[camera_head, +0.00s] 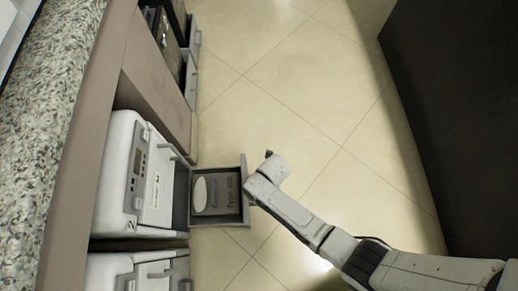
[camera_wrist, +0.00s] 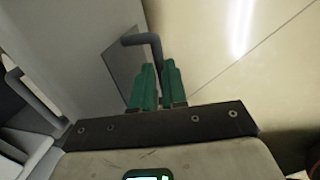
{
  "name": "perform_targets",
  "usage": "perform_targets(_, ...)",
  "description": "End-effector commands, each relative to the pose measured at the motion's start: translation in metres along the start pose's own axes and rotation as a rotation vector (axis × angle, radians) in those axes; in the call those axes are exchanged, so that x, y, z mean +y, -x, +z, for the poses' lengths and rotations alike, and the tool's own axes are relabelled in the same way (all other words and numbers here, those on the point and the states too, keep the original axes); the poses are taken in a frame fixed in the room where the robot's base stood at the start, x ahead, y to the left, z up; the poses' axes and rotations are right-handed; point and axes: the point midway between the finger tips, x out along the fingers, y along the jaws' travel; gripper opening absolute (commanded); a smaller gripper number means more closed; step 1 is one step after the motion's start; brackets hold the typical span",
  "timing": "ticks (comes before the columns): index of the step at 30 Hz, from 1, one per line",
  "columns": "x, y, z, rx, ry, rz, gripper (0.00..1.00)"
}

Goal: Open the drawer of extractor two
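Extractor two (camera_head: 112,190) is the white machine at the left in the head view, with a small "2" on its front. Its drawer (camera_head: 243,220) stands pulled out to the right, and a grey block marked "Type" with a pale oval lies inside it. In the wrist view my gripper (camera_wrist: 159,72) has two green fingers close on either side of a dark bent drawer handle (camera_wrist: 152,40), which runs down between them. The gripper looks shut on the handle. In the head view, my own arm hides the fingers at the drawer's outer end.
Another white machine (camera_head: 110,272) stands just below extractor two in the head view. A speckled counter (camera_head: 40,130) runs along the left. Dark units (camera_head: 170,40) stand at the top. A large black block (camera_head: 460,100) stands at the right, with clear tiled floor (camera_head: 290,90) between.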

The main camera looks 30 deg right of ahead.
Motion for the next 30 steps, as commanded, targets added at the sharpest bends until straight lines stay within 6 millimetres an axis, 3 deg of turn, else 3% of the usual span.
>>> perform_targets(8,0.000,0.000,0.000,0.000,0.000,-0.001,0.38)
perform_targets(17,0.000,0.005,0.000,0.000,0.000,0.000,0.38)
perform_targets(30,0.000,0.083,0.000,0.000,-0.001,-0.001,0.38)
